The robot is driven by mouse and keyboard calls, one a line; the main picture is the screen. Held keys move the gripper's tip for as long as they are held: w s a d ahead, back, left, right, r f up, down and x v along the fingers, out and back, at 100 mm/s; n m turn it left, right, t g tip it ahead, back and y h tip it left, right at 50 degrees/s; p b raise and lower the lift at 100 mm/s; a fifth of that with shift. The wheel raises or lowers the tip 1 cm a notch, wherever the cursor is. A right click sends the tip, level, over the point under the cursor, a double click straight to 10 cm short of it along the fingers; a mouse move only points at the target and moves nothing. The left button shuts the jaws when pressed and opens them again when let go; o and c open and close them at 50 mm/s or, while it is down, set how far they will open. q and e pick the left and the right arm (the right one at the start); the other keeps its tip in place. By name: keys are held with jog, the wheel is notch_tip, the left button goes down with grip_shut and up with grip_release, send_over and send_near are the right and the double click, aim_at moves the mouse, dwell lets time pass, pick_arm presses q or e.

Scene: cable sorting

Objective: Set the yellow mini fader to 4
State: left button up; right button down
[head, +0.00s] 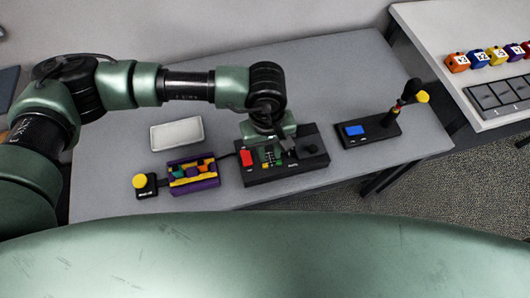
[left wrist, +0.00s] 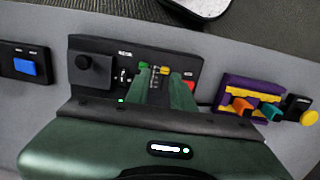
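The yellow mini fader (left wrist: 165,70) shows in the left wrist view on the black control box (left wrist: 113,50). A green fader cap (left wrist: 143,65) sits just left of it in that view. My left gripper (left wrist: 163,76) points at the box with its two green fingers a little apart. The yellow cap appears between or just beyond the fingertips; I cannot tell whether they touch it. In the head view the left gripper (head: 272,148) is over the box (head: 312,162) and partly hides the faders. The scale marks are too small to read. My right gripper is not in view.
The box also bears a red switch (head: 246,158) and a black knob (head: 303,151). A purple box with colored levers (head: 194,184), a yellow button (head: 139,180), a white tray (head: 176,133) and a blue-button box (head: 354,130) stand nearby on the grey table.

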aim_at(265, 165)
pick_arm(q)
jog(key=shift+w+a, duration=0.45)
jog(key=shift+a, duration=0.1)
jog(key=shift+s+f, duration=0.1)
jog(key=shift+f, duration=0.25)
notch_tip(265, 165, down, 7)
jog(key=shift+p, duration=1.05)
grip_shut()
